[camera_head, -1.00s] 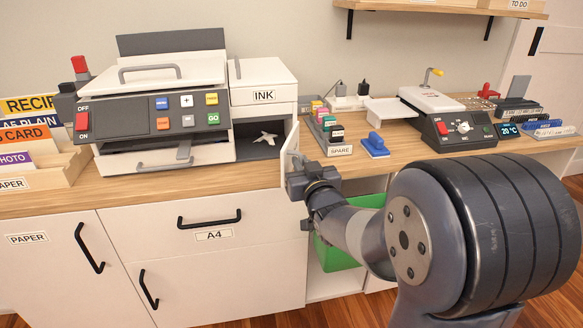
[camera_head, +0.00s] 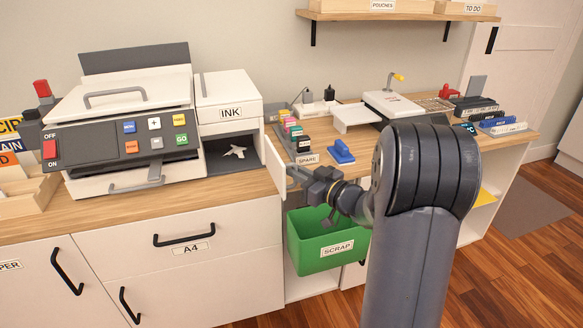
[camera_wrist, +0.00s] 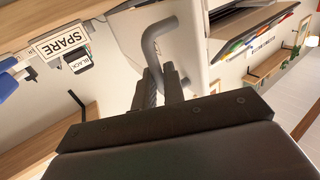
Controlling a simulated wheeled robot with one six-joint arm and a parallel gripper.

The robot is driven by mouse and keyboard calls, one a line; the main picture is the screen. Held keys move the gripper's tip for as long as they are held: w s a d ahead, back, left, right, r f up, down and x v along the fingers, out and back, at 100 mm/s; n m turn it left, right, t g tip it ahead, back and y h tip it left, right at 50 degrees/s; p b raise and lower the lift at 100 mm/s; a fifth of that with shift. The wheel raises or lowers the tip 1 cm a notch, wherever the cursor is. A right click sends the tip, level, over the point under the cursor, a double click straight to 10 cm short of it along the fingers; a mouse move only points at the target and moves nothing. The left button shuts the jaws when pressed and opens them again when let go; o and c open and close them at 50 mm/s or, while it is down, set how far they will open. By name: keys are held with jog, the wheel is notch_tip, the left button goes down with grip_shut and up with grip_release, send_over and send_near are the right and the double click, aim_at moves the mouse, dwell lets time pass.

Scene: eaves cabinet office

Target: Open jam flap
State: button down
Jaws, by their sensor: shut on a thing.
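The white jam flap (camera_head: 274,168) stands swung out at the right side of the printer (camera_head: 125,125), its opening uncovered. A crumpled white scrap (camera_head: 235,152) lies inside the dark opening. My gripper (camera_head: 299,177) is at the flap's outer side, in front of the counter edge. In the wrist view my gripper (camera_wrist: 161,82) is shut on the flap's grey bar handle (camera_wrist: 163,28), with the white flap (camera_wrist: 122,38) behind it. The fingertips are small and partly hidden in the head view.
A green SCRAP bin (camera_head: 325,245) hangs below my gripper. The SPARE ink rack (camera_head: 296,140) and a blue stamp-like object (camera_head: 342,152) stand on the counter just right of the flap. The A4 drawer (camera_head: 190,255) lies below the printer.

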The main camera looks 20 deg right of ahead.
jog(key=shift+w+d+r+n+g+y+p, duration=0.2)
jog(key=shift+w+d+n+g+y+p, duration=0.2)
jog(key=shift+d+n+y+p, duration=0.25)
jog(key=c, duration=1.8)
grip_release()
jog(key=shift+a+f, duration=0.1)
jog(key=shift+a, duration=0.05)
jog(key=o, duration=0.3)
jog(key=shift+f, duration=0.1)
jog(key=shift+s, duration=0.1)
jog(key=p+v, duration=0.1)
jog(key=v, duration=0.9)
jog(key=shift+s+d, duration=0.2)
jog(key=shift+d, duration=0.15)
